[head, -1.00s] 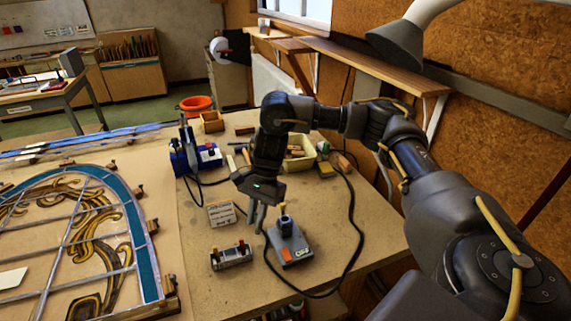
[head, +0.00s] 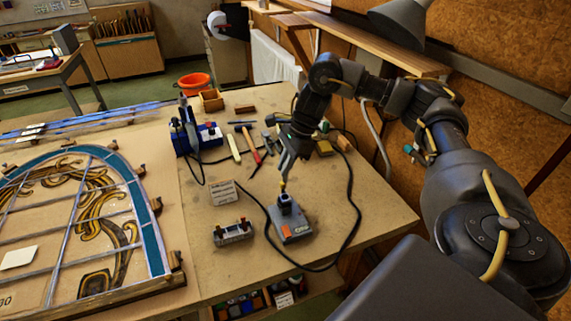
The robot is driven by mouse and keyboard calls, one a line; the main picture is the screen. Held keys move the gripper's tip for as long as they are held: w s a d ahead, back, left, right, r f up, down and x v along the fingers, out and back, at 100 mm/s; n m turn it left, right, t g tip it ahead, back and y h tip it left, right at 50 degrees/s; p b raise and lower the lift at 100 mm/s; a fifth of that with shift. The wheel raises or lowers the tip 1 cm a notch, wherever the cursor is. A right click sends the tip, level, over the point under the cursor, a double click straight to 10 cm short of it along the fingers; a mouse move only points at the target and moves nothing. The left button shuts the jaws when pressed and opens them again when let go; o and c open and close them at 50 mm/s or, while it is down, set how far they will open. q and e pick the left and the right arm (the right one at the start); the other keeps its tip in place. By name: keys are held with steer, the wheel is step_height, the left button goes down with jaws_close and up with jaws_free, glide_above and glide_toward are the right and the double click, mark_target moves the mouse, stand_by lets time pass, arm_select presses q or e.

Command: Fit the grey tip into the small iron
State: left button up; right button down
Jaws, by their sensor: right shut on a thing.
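A small iron (head: 284,203) with a dark body and a yellowish upper end stands upright in a grey station (head: 293,232) with an orange switch. My right gripper (head: 283,172) is directly above it, fingers pointing down. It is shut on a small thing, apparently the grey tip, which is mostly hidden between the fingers. I cannot tell whether the held tip touches the iron's upper end. My left gripper is not in view.
A black cable loops around the station. A blue stand (head: 197,138) and hand tools lie behind. The leaded panel (head: 75,225) fills the left.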

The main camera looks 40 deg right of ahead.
mark_target(285, 182)
steer(key=shift+f+b, duration=2)
steer(key=shift+f, duration=0.8)
steer(key=shift+f+b, duration=1.7)
steer(key=shift+f, duration=0.25)
steer(key=c, duration=1.3)
jaws_free()
steer(key=shift+c, duration=0.2)
steer(key=shift+r, duration=0.1)
steer(key=p+v, duration=0.2)
steer(key=v, duration=0.8)
steer(key=shift+r, duration=0.35)
steer(key=shift+d, duration=0.1)
